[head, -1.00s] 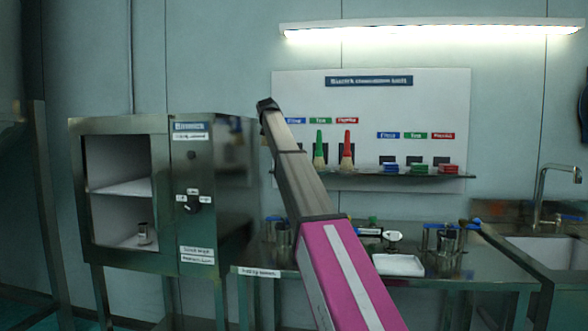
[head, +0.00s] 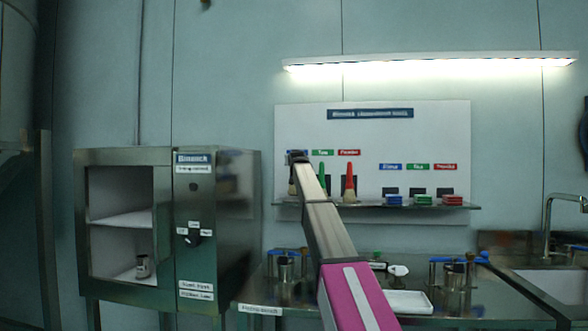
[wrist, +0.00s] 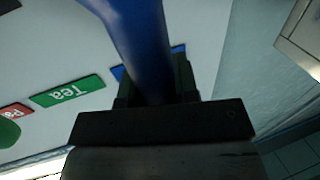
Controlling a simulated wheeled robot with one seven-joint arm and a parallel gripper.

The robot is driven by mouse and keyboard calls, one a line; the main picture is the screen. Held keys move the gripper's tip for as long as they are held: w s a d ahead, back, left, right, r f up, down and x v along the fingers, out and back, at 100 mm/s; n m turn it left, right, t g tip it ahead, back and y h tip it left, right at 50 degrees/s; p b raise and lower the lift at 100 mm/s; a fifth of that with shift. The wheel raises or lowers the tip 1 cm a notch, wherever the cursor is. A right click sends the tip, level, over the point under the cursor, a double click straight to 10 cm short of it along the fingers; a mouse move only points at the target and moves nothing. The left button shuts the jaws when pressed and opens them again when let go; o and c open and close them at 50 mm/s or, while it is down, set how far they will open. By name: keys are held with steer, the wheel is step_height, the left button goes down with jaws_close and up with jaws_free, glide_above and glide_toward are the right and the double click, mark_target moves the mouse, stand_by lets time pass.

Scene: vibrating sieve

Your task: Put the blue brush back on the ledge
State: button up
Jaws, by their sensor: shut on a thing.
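In the wrist view my gripper (wrist: 158,90) is shut on the blue handle of the blue brush (wrist: 138,35). In the head view my gripper (head: 297,157) is in front of the left end of the board, over the blue label. A dark and pale brush end (head: 292,187) shows just left of my arm, close above the ledge. The ledge (head: 390,206) is a thin shelf along the board's lower part. My arm hides part of its left end, so I cannot tell whether the brush touches it.
A green brush (head: 322,180) and a red brush (head: 350,185) stand upright on the ledge, close to the right of my gripper. Blue, green and red blocks (head: 423,199) sit further right. A metal cabinet (head: 225,220) stands left; a bench with metal pots (head: 286,268) lies below.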

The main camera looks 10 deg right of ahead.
steer(key=shift+f, duration=1.7)
steer(key=o, duration=1)
steer(key=s, duration=1.2)
steer(key=shift+a, duration=0.3)
